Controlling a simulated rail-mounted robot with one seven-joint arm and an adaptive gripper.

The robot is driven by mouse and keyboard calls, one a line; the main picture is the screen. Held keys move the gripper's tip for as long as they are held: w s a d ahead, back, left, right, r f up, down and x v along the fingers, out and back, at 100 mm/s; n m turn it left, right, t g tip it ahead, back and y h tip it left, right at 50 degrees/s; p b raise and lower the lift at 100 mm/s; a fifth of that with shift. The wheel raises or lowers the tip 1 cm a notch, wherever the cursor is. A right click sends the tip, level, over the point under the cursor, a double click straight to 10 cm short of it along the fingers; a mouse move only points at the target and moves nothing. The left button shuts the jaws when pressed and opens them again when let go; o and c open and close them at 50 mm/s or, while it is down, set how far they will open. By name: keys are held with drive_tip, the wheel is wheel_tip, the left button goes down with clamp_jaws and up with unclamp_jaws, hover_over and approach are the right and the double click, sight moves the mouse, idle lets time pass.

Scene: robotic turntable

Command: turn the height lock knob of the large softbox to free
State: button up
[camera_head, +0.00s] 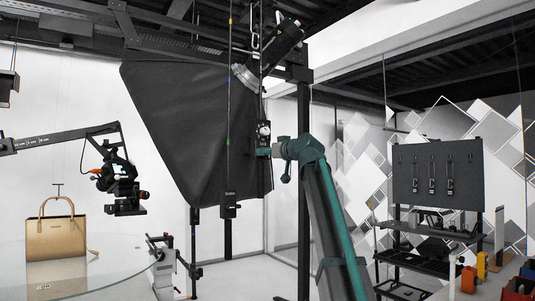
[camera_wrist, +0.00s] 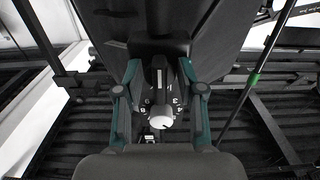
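The large softbox (camera_head: 185,125) hangs at the centre of the head view, a black tapered hood with a lamp body (camera_head: 275,45) at its upper right. A small dark unit with a pale round knob (camera_head: 264,130) sits at its right edge. In the wrist view a white knob (camera_wrist: 161,117) shows on a dark face with white digits, below a dark upright part with a white stripe (camera_wrist: 159,77). I cannot tell whether this is the height lock knob. My gripper (camera_wrist: 159,72) is open, its teal fingers either side of these parts, with gaps visible. In the head view it (camera_head: 263,152) is partly hidden.
A hanging black box (camera_head: 228,205) on cables is close left of my gripper. A dark vertical post (camera_head: 304,200) stands behind my arm. A camera rig (camera_head: 122,180), a tan handbag (camera_head: 56,237) and a glass turntable (camera_head: 120,268) are at left; a tool rack (camera_head: 437,172) is at right.

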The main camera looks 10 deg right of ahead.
drive_tip(key=v, duration=1.2)
